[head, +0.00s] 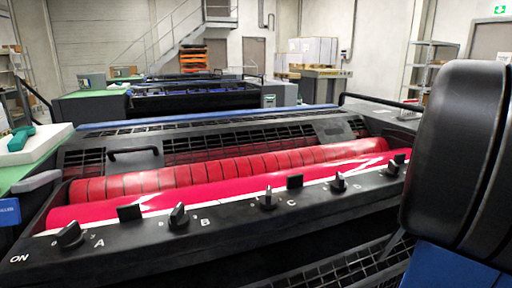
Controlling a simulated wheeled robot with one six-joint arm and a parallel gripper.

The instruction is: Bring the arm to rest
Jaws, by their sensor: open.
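My arm shows as a large dark rounded link with a blue part below it, at the right edge of the head view. My gripper is not in view. In front of me is a printing machine's ink unit with red inked rollers (230,172). Its black front panel (235,225) carries several dark knobs, including one by the letter A (69,234), one by B (178,215) and one by C (268,199). The word ON is marked at the panel's left end.
A green-topped side table (45,140) at the left holds a white block with a teal-handled tool (20,139). A black handle bar (380,101) rises at the machine's right. More machines, stairs (165,40), pallets and shelves (432,65) stand behind.

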